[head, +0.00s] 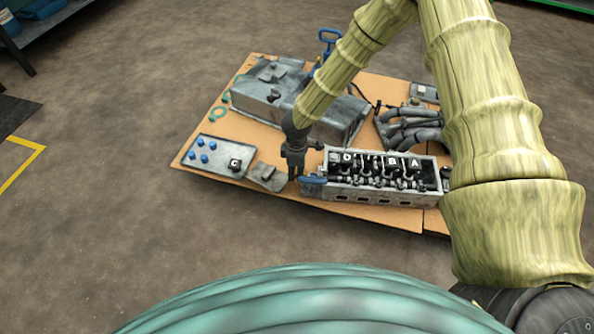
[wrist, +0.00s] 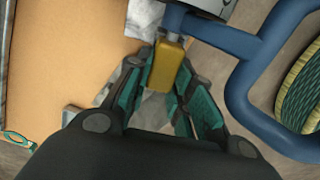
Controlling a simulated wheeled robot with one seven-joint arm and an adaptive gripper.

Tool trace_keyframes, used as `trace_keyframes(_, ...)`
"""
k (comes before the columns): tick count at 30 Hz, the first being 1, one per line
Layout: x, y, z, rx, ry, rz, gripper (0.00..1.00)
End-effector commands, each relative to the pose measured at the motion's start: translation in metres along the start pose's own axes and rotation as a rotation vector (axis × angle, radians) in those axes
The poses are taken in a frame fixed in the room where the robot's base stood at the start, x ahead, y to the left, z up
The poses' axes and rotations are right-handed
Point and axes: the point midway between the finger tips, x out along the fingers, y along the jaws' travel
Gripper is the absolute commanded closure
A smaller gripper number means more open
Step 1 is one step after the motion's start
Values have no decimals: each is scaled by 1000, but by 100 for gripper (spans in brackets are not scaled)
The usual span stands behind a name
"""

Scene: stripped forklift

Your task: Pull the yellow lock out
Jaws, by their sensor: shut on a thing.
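The yellow lock (wrist: 166,68) is a small block between the fingers of my gripper (wrist: 164,72) in the wrist view. Both fingers close on its sides. Its upper end meets a small metal piece beside a blue bar (wrist: 258,75); I cannot tell whether it is still seated there. In the head view my gripper (head: 294,170) points down at the left end of the grey engine block (head: 375,194), near a blue handle (head: 313,181). The lock is mostly hidden there.
Parts lie on brown cardboard (head: 200,176). Left is a grey tray (head: 218,150) with blue caps (head: 204,158) and a black piece marked C (head: 235,164). A large grey housing (head: 290,105) stands behind, with grey curved pipes (head: 412,125) at right. Open floor lies in front.

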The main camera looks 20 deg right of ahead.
Motion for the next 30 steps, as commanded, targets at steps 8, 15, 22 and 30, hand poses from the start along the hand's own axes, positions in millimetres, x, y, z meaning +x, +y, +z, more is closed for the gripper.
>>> trace_keyframes(8,-2,-2,-10,-3,-4,-3,100)
trace_keyframes(15,-1,-1,-17,-3,-1,0,100)
trace_keyframes(22,0,-1,-21,-4,4,2,100)
trace_keyframes(30,0,0,-22,-4,6,3,68)
